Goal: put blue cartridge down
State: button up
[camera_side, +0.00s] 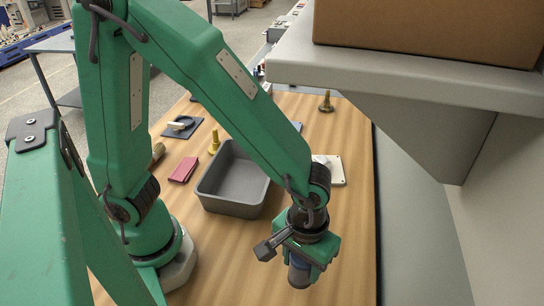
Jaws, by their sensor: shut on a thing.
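My gripper (300,262) is at the lower middle of the side view, pointing down over the wooden table. It is shut on the blue cartridge (298,277), a dark blue-grey cylinder that shows below the green jaws. The cartridge looks roughly upright. Its upper part is hidden by the jaws, and I cannot tell whether its lower end touches the table. A grey open tray (210,201) stands behind and left of my gripper, apart from it, and the part of its inside that shows looks empty.
A white plate (337,172) is partly behind my arm. A brass piece (326,102) stands farther back. A shelf (400,78) carrying a cardboard box (430,32) overhangs the right.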

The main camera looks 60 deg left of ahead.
aim_at(303, 272)
jog(key=shift+w+a+f, duration=0.1)
jog(key=shift+w+f, duration=0.1)
jog(key=shift+w, duration=0.2)
jog(key=shift+f, duration=1.85)
jog(key=shift+f, duration=0.15)
jog(key=o, duration=1.2)
jog(key=shift+s+r, duration=0.1)
jog(key=shift+r, duration=3.8)
